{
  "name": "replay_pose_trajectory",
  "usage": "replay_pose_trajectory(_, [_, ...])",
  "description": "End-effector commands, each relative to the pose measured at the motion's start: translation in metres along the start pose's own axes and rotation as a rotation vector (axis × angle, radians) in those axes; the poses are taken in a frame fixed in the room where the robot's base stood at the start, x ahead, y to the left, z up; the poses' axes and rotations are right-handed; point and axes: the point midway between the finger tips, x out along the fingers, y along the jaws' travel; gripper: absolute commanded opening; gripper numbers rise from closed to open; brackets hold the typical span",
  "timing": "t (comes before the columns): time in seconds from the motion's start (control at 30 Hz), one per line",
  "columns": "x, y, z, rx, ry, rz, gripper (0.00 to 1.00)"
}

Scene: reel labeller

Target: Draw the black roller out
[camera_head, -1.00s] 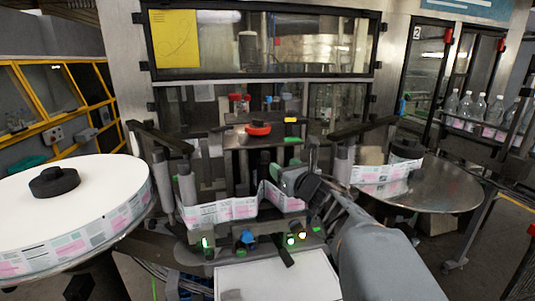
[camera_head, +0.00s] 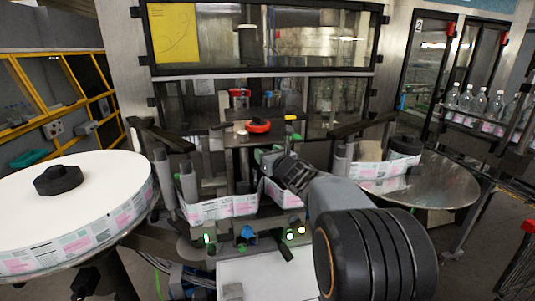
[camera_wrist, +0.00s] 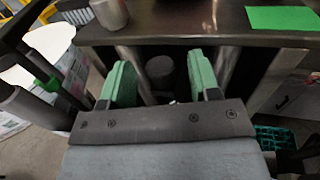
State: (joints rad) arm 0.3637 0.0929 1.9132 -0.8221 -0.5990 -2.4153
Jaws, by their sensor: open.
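My gripper (camera_head: 264,154) is open, with green fingers, in front of the machine's middle bench. In the wrist view its two fingers (camera_wrist: 160,72) point at a short dark cylinder (camera_wrist: 160,71), which looks like the black roller. The cylinder shows between the fingers, below the bench edge, with no visible contact. Its lower part is hidden behind the gripper body. In the head view the roller is hidden or too small to make out behind my arm.
A metal bench (camera_wrist: 190,27) with a silver cylinder (camera_wrist: 110,13) and green pad (camera_wrist: 283,18) lies beyond the fingers. A label web (camera_head: 220,208) runs below my gripper. A large label reel (camera_head: 100,185) stands left, a steel disc (camera_head: 445,185) right.

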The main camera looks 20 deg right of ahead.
Motion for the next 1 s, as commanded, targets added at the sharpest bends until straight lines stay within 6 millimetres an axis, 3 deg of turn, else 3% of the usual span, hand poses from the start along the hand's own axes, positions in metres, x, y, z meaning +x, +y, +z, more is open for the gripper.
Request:
replay_pose_trajectory(0.07, [0.0,0.0,0.0,0.0,0.0,0.0,0.55])
replay_pose_trajectory(0.63, [0.0,0.0,0.0,0.0,0.0,0.0,0.01])
replay_pose_trajectory(0.87, [-0.003,0.0,-0.001,0.0,-0.002,0.0,0.0])
replay_pose_trajectory(1.0, [-0.021,0.005,-0.006,-0.003,-0.005,-0.001,0.0])
